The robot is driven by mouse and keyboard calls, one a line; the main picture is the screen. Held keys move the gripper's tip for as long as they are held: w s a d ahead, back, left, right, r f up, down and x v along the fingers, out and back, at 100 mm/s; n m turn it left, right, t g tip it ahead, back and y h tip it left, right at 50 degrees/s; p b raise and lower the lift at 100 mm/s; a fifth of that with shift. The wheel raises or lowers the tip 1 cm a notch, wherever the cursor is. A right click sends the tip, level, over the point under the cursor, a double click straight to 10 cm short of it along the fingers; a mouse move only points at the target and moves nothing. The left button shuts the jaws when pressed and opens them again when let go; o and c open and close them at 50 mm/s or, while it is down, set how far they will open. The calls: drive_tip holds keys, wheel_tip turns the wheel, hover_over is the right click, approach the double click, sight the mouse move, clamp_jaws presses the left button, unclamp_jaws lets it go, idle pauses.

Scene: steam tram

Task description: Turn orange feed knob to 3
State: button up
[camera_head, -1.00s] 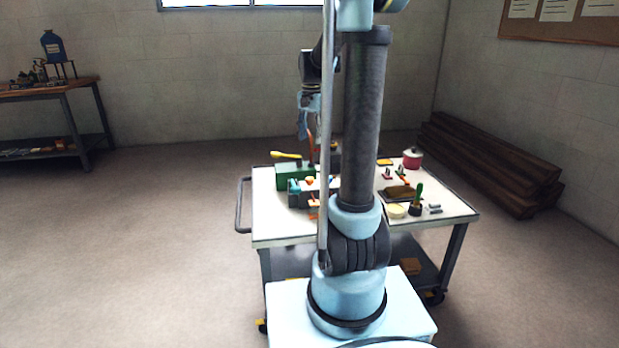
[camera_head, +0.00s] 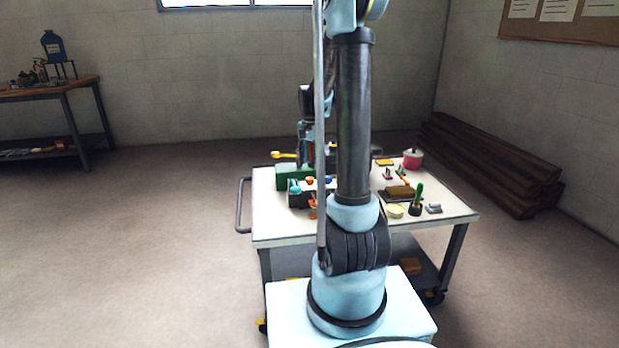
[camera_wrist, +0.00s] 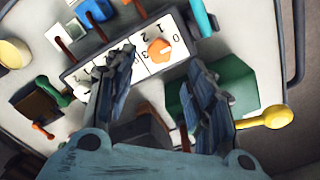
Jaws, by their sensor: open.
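The orange feed knob (camera_wrist: 158,49) sits on a white dial plate (camera_wrist: 178,52) printed with black numerals, in the wrist view. The exact number the knob points to is hard to tell. In the head view a small orange spot on the panel, likely the knob (camera_head: 309,181), shows left of my arm. My gripper (camera_wrist: 162,62) is open in the wrist view. Its two dark blue fingers are spread to either side below the knob and hold nothing. In the head view the gripper is partly hidden by my arm.
A cyan part (camera_wrist: 203,18) and red levers lie near the panel. On the cart, a cactus (camera_head: 417,196) and a red pot (camera_head: 412,159) stand to the right.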

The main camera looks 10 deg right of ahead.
sight(310, 178)
drive_tip(key=shift+f, duration=3.25)
drive_tip(key=c, duration=1.1)
